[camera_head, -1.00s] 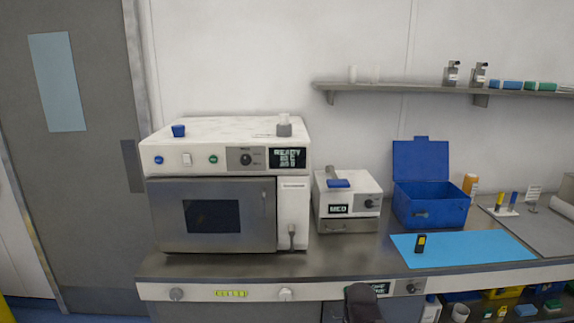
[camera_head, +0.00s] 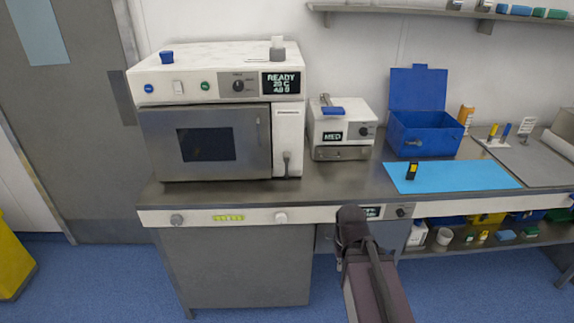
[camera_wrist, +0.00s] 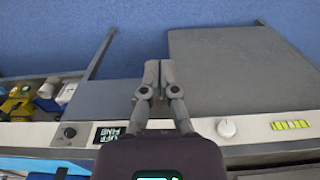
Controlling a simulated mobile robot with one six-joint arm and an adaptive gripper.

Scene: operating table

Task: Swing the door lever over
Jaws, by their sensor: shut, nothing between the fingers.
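The steriliser (camera_head: 210,75) is a white box with a grey door (camera_head: 250,130) that looks shut, on the left of the counter. On the white panel right of the door, a small grey lever (camera_head: 286,162) hangs straight down. My gripper shows in the wrist view (camera_wrist: 154,68), its two grey fingers together with nothing between them. In the head view only my dark wrist and arm show clearly, low and right of the lever, in front of the counter edge. The lever is not in the wrist view, and my gripper is well apart from it.
A smaller white device (camera_head: 340,125) stands right of the steriliser. Beyond it are an open blue box (camera_head: 425,135) and a blue mat (camera_head: 455,177) with a small yellow-black item (camera_head: 411,171). The counter's front panel (camera_head: 245,217) carries knobs and displays. Counter in front of the steriliser is clear.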

